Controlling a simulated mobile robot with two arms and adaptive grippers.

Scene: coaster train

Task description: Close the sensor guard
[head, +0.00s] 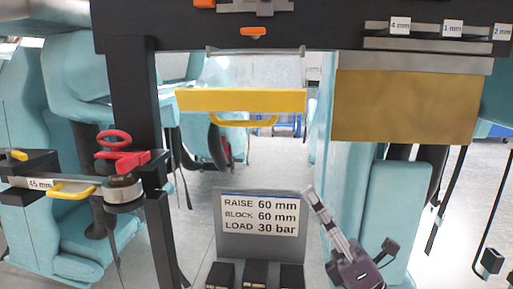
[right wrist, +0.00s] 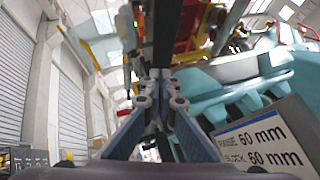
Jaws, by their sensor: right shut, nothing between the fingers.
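What looks like the sensor guard is a clear panel (head: 255,70) hanging from the dark overhead beam. It has a yellow lower edge (head: 240,99) and a yellow handle (head: 245,121) below it. My right gripper (head: 311,192) is shut and empty, below and to the right of the handle, beside the sign panel, and apart from the guard. Its shut fingers also show in the right wrist view (right wrist: 160,92). A clear panel with a yellow edge shows at upper left there, perhaps the same guard. My left gripper is not in view.
A sign panel (head: 260,236) reading raise 60 mm, block 60 mm, load 30 bar stands low in the middle. A brass-coloured plate (head: 405,106) hangs at right. At left are a red-handled clamp (head: 122,152) and a smaller yellow handle (head: 71,190). Space below the guard looks open.

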